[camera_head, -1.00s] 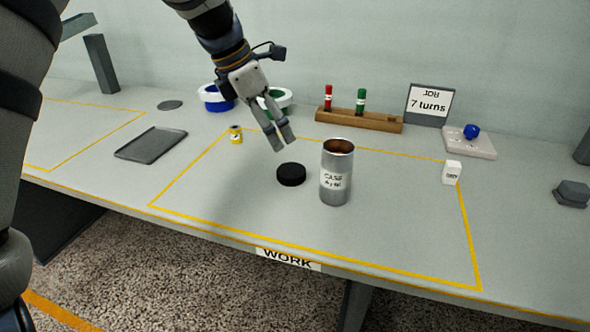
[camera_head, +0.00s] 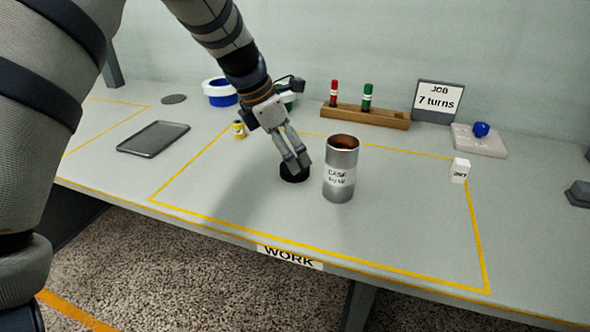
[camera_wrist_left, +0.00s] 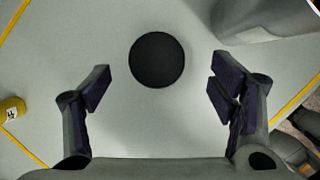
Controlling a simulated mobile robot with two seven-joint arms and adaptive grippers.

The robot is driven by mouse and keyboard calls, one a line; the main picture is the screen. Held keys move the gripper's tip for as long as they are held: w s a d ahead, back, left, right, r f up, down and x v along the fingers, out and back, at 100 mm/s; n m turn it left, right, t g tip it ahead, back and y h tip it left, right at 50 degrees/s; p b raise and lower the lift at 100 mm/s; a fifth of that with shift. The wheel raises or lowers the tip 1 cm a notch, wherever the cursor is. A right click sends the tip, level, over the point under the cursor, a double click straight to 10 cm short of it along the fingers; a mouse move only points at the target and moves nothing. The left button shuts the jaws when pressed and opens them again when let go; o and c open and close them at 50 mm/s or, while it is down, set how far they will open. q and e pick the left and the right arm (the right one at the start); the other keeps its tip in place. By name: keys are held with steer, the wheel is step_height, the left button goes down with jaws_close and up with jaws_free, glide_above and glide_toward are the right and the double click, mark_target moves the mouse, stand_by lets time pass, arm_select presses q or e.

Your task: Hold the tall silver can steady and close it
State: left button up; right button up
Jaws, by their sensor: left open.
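The tall silver can (camera_head: 339,182) stands upright and open-topped inside the yellow-outlined work area, its brown inside showing. It also shows at the top right of the left wrist view (camera_wrist_left: 265,24). A round black lid (camera_head: 294,178) lies flat on the table just left of the can, apart from it. In the left wrist view the lid (camera_wrist_left: 157,60) lies ahead of the fingertips, between their lines. My left gripper (camera_head: 297,164) is open and empty, just above the lid, and partly hides it in the head view. My right gripper is not in view.
The front of the work area is clear.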

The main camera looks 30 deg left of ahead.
arm_select(q)
steer(key=x, duration=0.4)
steer(key=shift+a+f, duration=0.2)
steer(key=shift+f, duration=0.05)
steer(key=shift+r, duration=0.1)
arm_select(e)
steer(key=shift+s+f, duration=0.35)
arm_select(q)
steer(key=c, duration=0.9)
steer(key=shift+c, duration=0.2)
